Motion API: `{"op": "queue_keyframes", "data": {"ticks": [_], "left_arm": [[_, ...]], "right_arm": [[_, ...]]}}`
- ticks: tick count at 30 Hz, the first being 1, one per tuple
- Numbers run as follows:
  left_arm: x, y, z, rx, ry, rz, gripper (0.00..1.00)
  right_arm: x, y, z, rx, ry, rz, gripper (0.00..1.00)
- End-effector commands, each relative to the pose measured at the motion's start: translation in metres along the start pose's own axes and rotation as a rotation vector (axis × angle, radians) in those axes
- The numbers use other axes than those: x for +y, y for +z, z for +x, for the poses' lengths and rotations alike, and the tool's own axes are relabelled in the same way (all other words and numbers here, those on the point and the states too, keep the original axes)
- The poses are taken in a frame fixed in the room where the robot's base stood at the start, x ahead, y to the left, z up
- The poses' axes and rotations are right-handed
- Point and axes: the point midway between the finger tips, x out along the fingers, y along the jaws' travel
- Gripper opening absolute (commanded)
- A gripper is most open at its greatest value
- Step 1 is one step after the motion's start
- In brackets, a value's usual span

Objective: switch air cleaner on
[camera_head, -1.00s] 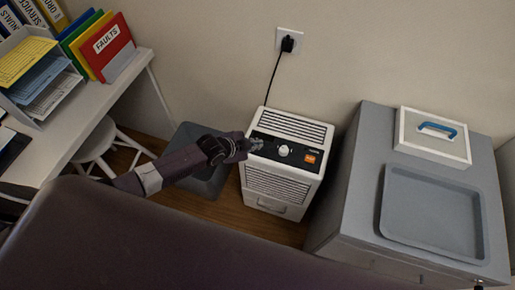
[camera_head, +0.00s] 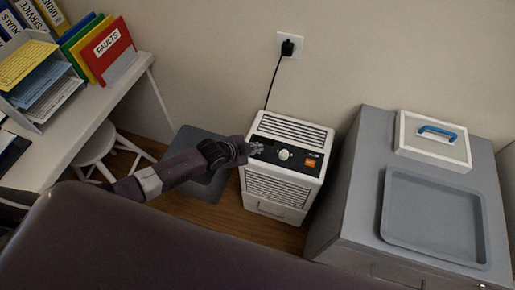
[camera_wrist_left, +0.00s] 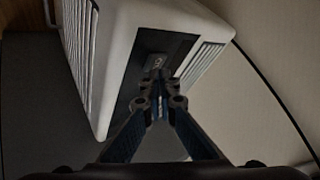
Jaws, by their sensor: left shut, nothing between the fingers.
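The air cleaner (camera_head: 284,180) is a white box with grey grilles, standing on the floor against the wall. My left gripper (camera_head: 257,148) is shut and empty at the panel's left end. In the left wrist view its fingertips (camera_wrist_left: 159,84) meet over the dark panel, beside a small dark part with pale marks (camera_wrist_left: 155,63). The fingers hide some of the panel, and I cannot tell whether they touch it. My right gripper is not in view.
A black plug (camera_head: 287,47) sits in the wall socket, its cord running down behind the air cleaner. A grey cabinet (camera_head: 350,190) with a tray (camera_head: 430,212) and white box (camera_head: 432,150) stands right. A desk (camera_head: 95,110) and stool (camera_head: 95,145) are at left.

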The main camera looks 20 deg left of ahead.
Motion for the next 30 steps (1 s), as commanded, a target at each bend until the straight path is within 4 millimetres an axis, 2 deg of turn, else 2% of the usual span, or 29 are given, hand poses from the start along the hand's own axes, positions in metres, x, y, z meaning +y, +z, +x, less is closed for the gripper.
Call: {"op": "queue_keyframes", "data": {"ticks": [30], "left_arm": [[0.0045, 0.0052, 0.0057, -0.002, 0.001, 0.000, 0.00]], "right_arm": [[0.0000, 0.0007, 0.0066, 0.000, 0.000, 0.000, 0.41]]}}
